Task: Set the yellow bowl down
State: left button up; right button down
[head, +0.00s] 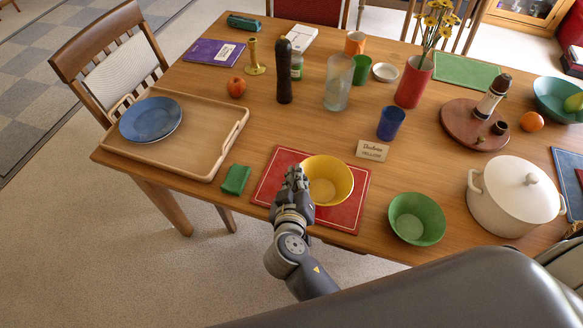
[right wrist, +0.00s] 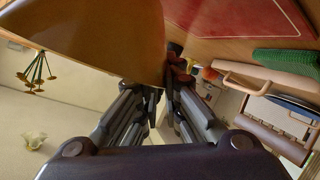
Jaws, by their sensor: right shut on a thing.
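The yellow bowl (head: 338,174) is upright over the red placemat (head: 349,212) at the table's front edge. Its right side reaches over the mat's edge area. I cannot tell whether its base touches the mat. My right gripper (head: 296,178) is shut on the bowl's left rim. In the right wrist view the bowl's wall (right wrist: 95,40) fills the upper left, the right gripper's fingertips (right wrist: 170,75) meet at its edge, and the mat (right wrist: 245,15) shows at the top right. My left gripper is not in view.
A green bowl (head: 416,218) and a white lidded pot (head: 514,195) stand to the right. A small card (head: 372,150) and a blue cup (head: 390,123) are behind the mat. A green cloth (head: 235,179) and a wooden tray (head: 216,142) with a blue plate (head: 150,118) lie left.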

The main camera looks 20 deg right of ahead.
jog(key=w+f, duration=0.2)
jog(key=w, duration=0.1)
jog(key=w+p, duration=0.1)
jog(key=shift+w+a+f, duration=0.2)
jog(key=shift+w+f, duration=0.15)
jog(key=shift+f, duration=0.6)
jog(key=c, duration=1.7)
grip_release()
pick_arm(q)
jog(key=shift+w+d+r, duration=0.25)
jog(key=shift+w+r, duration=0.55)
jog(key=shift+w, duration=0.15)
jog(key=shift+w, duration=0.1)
pick_arm(e)
jog(key=shift+s, duration=0.15)
